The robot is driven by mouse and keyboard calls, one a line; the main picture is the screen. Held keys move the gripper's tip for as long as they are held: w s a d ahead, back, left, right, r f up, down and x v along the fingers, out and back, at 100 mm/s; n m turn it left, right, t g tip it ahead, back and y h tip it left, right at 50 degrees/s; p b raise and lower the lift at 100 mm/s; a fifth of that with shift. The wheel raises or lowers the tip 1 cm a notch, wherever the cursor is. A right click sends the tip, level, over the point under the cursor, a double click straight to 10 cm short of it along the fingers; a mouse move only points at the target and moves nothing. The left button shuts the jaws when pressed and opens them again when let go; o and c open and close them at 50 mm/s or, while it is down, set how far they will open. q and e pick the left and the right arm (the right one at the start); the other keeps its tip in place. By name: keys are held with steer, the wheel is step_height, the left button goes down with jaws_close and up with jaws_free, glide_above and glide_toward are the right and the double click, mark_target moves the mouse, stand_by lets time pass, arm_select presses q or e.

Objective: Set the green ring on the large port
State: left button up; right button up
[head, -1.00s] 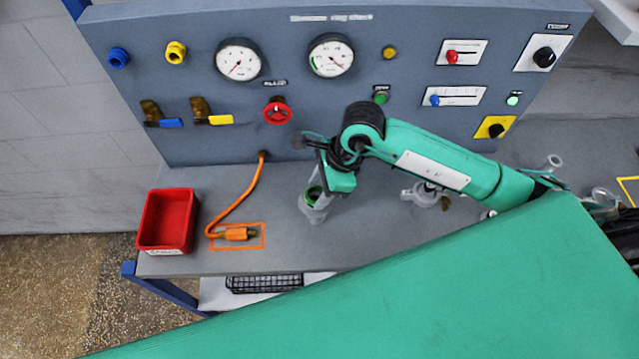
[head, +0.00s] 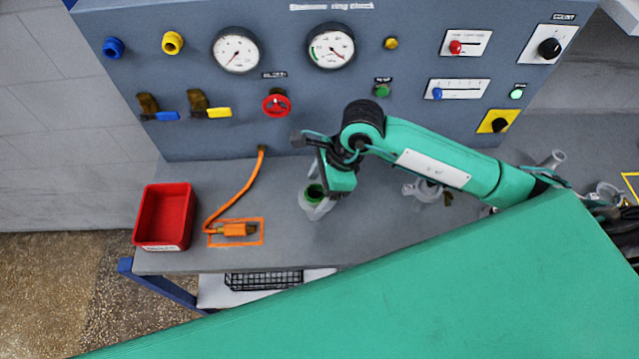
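The green ring (head: 314,192) shows as a small dark-green patch at the mouth of a pale grey port (head: 316,211) on the bench, likely the large port. My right gripper (head: 326,196) points down right over this port, at the ring's right side. Its fingers overlap the ring and the port in the picture and are mostly hidden behind the green wrist. I cannot tell whether the fingers touch the ring, or whether the ring rests on the port. My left gripper is not in view.
Another pale fitting (head: 423,190) stands under my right forearm. A red bin (head: 165,218) and an orange plug (head: 234,230) with its cable lie to the left. The blue-grey panel (head: 330,110) with gauges, valves and switches rises behind. Bench between plug and port is clear.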

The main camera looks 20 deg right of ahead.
steer(key=shift+r, duration=0.1)
steer(key=b+v, duration=0.3)
steer(key=v, duration=1)
steer(key=shift+d+r, duration=0.2)
steer(key=shift+r, duration=0.15)
steer(key=shift+f, duration=0.1)
